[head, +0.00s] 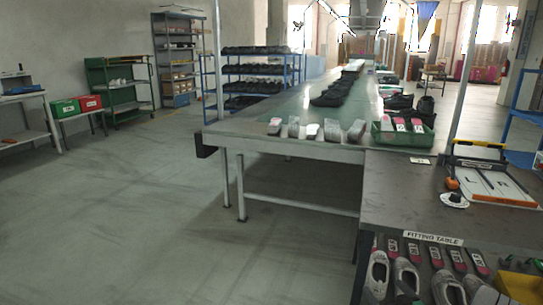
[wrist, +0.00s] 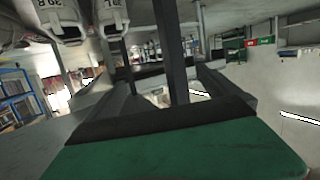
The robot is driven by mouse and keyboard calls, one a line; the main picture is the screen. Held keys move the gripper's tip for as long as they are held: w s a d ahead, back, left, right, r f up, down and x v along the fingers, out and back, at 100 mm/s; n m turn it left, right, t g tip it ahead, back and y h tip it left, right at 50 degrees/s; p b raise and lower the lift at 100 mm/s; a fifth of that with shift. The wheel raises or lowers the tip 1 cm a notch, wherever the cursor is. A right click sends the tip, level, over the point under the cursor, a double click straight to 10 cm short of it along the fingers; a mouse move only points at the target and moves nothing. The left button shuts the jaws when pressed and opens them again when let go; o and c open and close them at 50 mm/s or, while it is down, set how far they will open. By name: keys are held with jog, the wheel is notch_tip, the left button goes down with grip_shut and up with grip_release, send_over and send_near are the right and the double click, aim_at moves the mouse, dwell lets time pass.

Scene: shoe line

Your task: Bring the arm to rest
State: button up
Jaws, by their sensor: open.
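My gripper (wrist: 166,76) shows in the wrist view, with two dark fingers spread apart and nothing seen between them. Its green and dark body fills the bottom of that view. The wrist picture is upside down. Two grey shoes with printed labels, one shoe (wrist: 62,18) and another (wrist: 111,18), hang into the top left, apart from the fingers. In the head view I cannot make out my gripper. The fitting table (head: 395,195) stands at the right there, with grey shoes (head: 377,275) and pink-marked insoles on the shelf below its top.
A long bench (head: 285,105) bears dark shoes, grey pieces and a green crate (head: 403,140). A white board (head: 492,181) lies on the fitting table. Green (head: 66,108) and red (head: 90,103) bins stand at the left. The floor (head: 150,205) at left and centre is clear.

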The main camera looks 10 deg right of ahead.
jog(key=w+a+r+n+g+y+p, duration=0.1)
jog(key=a+r+n+g+y+p, duration=0.45)
jog(key=a+r+p, duration=1.25)
jog(key=s+a+r+m+g+h+p, duration=0.1)
jog(key=s+a+r+g+p, duration=0.1)
jog(key=s+a+r, duration=0.3)
jog(key=s+a+r+m+g+h+p, duration=0.2)
jog(key=s+a+r, duration=0.4)
jog(key=r, duration=0.5)
jog(key=s+a+r+m+g+h+p, duration=0.1)
jog(key=s+a+r+p, duration=0.3)
jog(key=s+r, duration=0.5)
jog(key=shift+a+m+g, duration=0.35)
jog(key=shift+a+g, duration=0.3)
jog(key=shift+g, duration=0.1)
jog(key=shift+h, duration=0.25)
